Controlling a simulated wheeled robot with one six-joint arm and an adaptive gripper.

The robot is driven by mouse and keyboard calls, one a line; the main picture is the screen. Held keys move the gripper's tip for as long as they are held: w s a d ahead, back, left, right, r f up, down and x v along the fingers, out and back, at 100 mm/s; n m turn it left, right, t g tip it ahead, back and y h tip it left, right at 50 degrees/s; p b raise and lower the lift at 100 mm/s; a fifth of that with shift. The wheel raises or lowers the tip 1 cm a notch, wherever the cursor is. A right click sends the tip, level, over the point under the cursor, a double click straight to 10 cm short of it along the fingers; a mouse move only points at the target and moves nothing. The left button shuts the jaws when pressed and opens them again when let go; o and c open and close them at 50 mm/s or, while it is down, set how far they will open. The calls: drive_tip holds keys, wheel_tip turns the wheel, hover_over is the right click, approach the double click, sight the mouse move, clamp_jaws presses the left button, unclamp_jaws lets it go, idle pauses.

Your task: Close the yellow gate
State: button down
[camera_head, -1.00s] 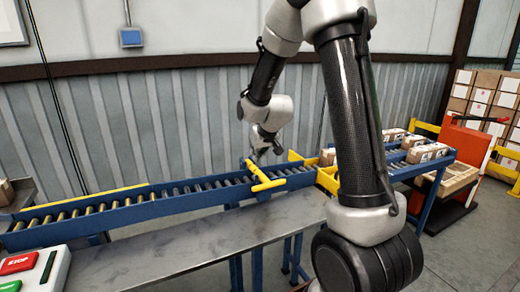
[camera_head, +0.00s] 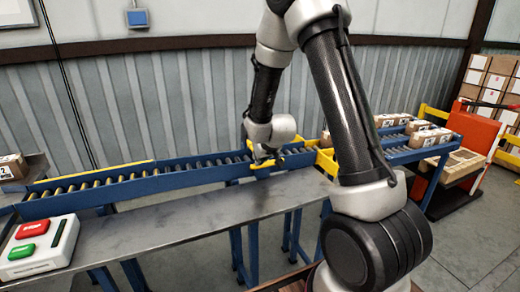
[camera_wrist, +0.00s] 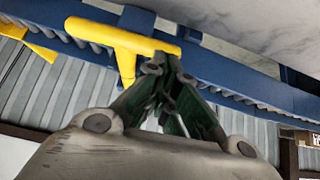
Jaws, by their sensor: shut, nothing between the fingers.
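The yellow gate (camera_head: 262,172) is a T-shaped bar at the near blue rail of the roller conveyor (camera_head: 190,176). In the head view my gripper and wrist cover much of it. In the wrist view the gate (camera_wrist: 122,40) shows clearly, its crossbar lying along the blue rail and its stem pointing down in the picture. My gripper (camera_head: 262,160) is shut and empty, low over the conveyor. In the wrist view its fingertips (camera_wrist: 165,62) are beside the right end of the crossbar; I cannot tell whether they touch it.
A grey metal bench (camera_head: 195,213) runs in front of the conveyor. A control box (camera_head: 40,247) with red and green buttons stands at lower left. Cartons (camera_head: 430,137) sit on the right conveyor section. An orange cart (camera_head: 475,140) stands beyond. A corrugated wall (camera_head: 200,95) is behind.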

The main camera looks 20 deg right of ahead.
drive_tip(key=shift+s+f, duration=0.15)
drive_tip(key=shift+f, duration=0.6)
drive_tip(key=shift+s+f, duration=0.1)
drive_tip(key=shift+f, duration=0.6)
drive_tip(key=shift+r, duration=0.1)
